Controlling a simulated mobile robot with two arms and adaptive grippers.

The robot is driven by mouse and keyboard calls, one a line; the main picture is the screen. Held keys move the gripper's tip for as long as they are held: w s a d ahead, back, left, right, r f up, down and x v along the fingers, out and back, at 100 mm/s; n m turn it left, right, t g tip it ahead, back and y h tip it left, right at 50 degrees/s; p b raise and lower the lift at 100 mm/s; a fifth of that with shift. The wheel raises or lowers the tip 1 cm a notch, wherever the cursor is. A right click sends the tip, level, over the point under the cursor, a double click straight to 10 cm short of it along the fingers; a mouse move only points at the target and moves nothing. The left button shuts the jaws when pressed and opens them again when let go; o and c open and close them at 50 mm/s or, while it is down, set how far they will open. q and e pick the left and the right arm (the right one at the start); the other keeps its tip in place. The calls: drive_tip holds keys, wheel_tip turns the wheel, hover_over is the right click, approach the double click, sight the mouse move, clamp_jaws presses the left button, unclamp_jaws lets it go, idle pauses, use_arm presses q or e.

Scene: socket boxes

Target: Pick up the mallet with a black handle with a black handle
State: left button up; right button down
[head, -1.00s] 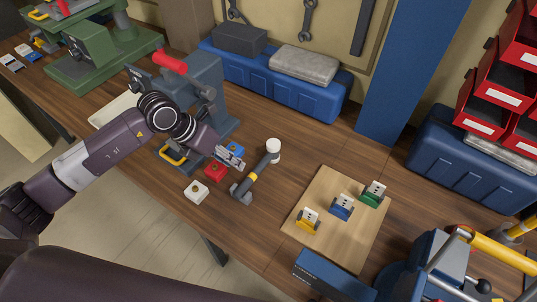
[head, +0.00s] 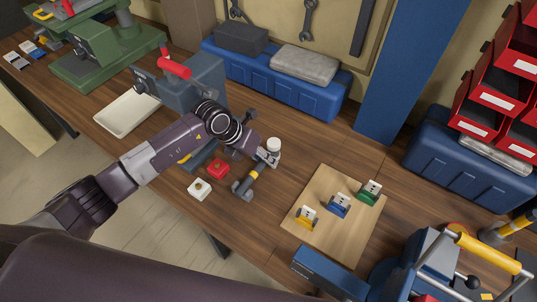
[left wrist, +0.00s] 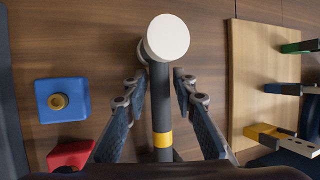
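The mallet has a round white head (head: 273,145) and a dark handle with a yellow band; a grey piece (head: 243,189) shows at the handle's near end. In the left wrist view the white head (left wrist: 168,38) is at top centre, with the handle (left wrist: 161,95) running down from it. My left gripper (head: 266,157) is over the handle close to the head. In the left wrist view its fingers (left wrist: 161,82) are open, one on each side of the handle, with small gaps. The handle's lower end is hidden there. My right gripper is not in view.
A red box (head: 218,169) and a white box (head: 200,189) lie left of the mallet; a blue box (left wrist: 62,100) shows in the wrist view. A wooden board (head: 320,235) with yellow, blue and green pieces is to the right. A blue vise (head: 195,82) stands behind the arm.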

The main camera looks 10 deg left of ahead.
use_arm(q)
clamp_jaws()
drive_tip(key=shift+w+r, duration=0.1)
idle(0.4)
